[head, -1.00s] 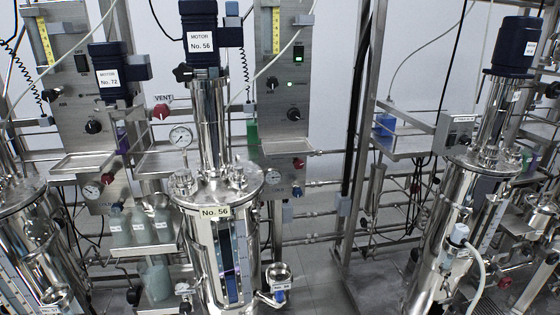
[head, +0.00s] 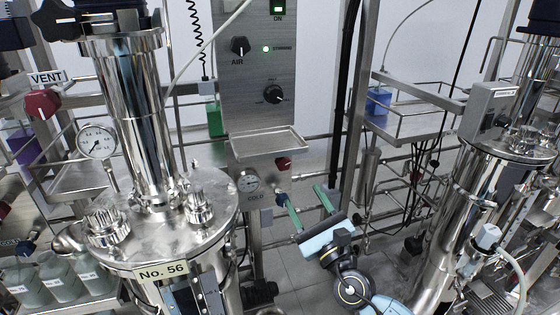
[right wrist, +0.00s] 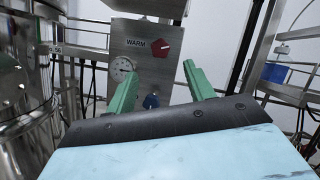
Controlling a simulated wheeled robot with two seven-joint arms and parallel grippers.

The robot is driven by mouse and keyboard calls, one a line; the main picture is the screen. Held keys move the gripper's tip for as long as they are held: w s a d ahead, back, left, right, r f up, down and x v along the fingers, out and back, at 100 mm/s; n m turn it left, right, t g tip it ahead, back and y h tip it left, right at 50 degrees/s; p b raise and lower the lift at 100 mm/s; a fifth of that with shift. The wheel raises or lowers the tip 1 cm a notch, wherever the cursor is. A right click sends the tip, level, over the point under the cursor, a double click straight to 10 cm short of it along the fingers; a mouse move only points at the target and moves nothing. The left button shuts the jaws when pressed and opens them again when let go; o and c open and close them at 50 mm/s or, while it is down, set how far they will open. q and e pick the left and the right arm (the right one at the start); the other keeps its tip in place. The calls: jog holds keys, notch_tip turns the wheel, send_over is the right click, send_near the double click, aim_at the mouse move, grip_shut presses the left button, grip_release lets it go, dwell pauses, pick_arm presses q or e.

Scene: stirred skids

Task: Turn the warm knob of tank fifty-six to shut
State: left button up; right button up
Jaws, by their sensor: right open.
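Tank fifty-six (head: 205,240), a steel vessel labelled "No. 56", stands at the left centre of the head view. Right of it is a steel panel with a red knob (head: 283,163) and, below, a blue knob (head: 281,198) and a gauge by the word COLD. In the right wrist view the red knob (right wrist: 168,49) sits beside the label WARM, above the gauge and a blue knob (right wrist: 151,102). My right gripper (head: 304,200) is open and empty, its green fingers apart, below and in front of the red knob. The fingers (right wrist: 156,80) also show in the right wrist view.
A steel tray (head: 267,143) juts out above the red knob. The red VENT knob (head: 41,103) and a pressure gauge (head: 97,141) are at left. A second tank (head: 470,200) stands at right. Pipes run behind the gripper.

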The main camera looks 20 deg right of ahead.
aim_at(285, 165)
jog(key=x, duration=1.1)
jog(key=shift+w+r+b, duration=0.2)
jog(key=shift+w+b, duration=0.1)
jog(key=shift+w, duration=0.2)
jog(key=shift+a, duration=0.1)
jog(key=c, duration=1)
pick_arm(q)
jog(key=shift+w+d+r, duration=0.2)
jog(key=shift+d+r, duration=0.2)
jog(key=shift+r, duration=0.1)
